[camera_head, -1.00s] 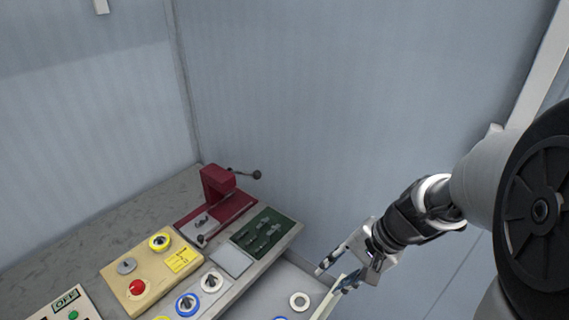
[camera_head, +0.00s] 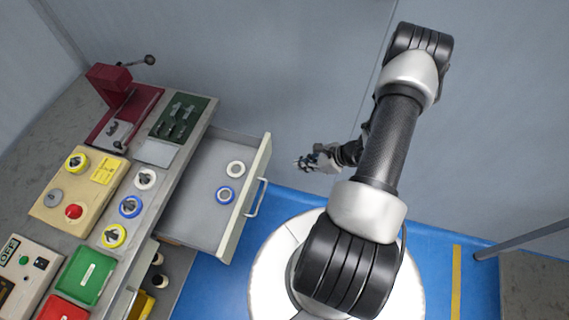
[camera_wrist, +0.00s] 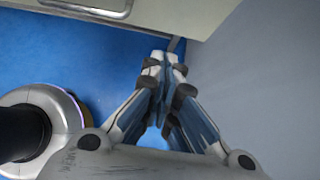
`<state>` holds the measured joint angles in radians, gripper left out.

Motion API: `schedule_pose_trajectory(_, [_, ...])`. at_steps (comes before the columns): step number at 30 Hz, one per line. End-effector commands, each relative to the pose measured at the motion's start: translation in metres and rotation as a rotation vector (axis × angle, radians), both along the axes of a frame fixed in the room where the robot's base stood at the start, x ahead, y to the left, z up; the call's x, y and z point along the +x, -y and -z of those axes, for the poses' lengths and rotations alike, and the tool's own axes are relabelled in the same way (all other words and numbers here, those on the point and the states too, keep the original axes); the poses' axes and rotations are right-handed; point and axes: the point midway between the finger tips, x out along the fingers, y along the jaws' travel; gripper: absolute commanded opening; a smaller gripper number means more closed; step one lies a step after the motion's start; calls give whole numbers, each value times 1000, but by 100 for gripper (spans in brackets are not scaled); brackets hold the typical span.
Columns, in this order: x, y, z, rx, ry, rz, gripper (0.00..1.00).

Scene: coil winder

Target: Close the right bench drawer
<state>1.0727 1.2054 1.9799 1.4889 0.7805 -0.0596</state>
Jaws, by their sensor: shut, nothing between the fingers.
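The right bench drawer (camera_head: 195,200) is pulled far out from the bench in the head view. In the wrist view, the gripper fingertips (camera_wrist: 163,58) are together below the drawer front (camera_wrist: 180,14), and part of the handle (camera_wrist: 95,7) shows at the top. Contact is not visible.
The bench top holds a red press (camera_head: 118,95), a green tool mat (camera_head: 182,117), a yellow control box (camera_head: 78,195) and several coloured rings. A green bin (camera_head: 88,275) stands nearer. Blue floor (camera_head: 205,285) lies around my base. A wall is behind the gripper.

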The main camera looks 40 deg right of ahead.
Motion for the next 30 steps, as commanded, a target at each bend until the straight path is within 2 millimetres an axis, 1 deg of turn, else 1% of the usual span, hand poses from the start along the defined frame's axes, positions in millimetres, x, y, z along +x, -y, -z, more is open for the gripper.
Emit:
schedule_pose_trajectory(4, [13,-12,18,2,-1,-8,0])
schedule_pose_trajectory(14, [54,-42,68,1,1,-10,0])
schedule_pose_trajectory(18, [72,-54,66,-2,2,-10,0])
schedule_pose_trajectory(21, [80,-59,66,-1,2,-8,0])
schedule_pose_trajectory(25, [85,-63,65,-1,2,-6,0])
schedule_pose_trajectory(30, [86,-63,65,-1,2,-6,0])
